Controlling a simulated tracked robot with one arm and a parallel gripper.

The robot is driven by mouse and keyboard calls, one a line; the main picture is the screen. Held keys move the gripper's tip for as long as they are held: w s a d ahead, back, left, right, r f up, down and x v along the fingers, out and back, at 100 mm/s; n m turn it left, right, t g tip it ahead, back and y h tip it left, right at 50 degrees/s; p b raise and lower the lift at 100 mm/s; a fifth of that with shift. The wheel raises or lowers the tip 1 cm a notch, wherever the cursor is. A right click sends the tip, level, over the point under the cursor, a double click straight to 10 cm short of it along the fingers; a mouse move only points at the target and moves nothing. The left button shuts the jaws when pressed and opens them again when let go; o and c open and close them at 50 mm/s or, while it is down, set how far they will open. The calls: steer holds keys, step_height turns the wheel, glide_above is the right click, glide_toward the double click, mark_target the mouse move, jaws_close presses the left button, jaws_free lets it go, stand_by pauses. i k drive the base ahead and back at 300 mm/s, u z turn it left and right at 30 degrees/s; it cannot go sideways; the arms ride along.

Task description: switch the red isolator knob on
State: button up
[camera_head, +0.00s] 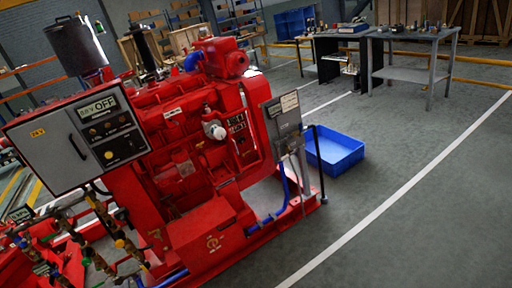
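I cannot make out a red isolator knob for certain. Below the display are small dark knobs and a yellow button (109,155). A grey box (285,128) with a label plate stands on a post at the pumpset's right end. Its front is seen at a slant, and no red knob is clear on it. My gripper is not in view.
Pipes and valves with coloured handles (120,243) are at the lower left. A blue crate (335,152) lies on the floor behind the grey box. Workbenches (412,75) stand at the back right. The grey floor (430,215) at right is clear, crossed by a white line.

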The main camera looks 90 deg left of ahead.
mark_target(214, 246)
steer(key=u, duration=2.5)
steer(key=i, duration=1.05)
steer(key=u, duration=0.05)
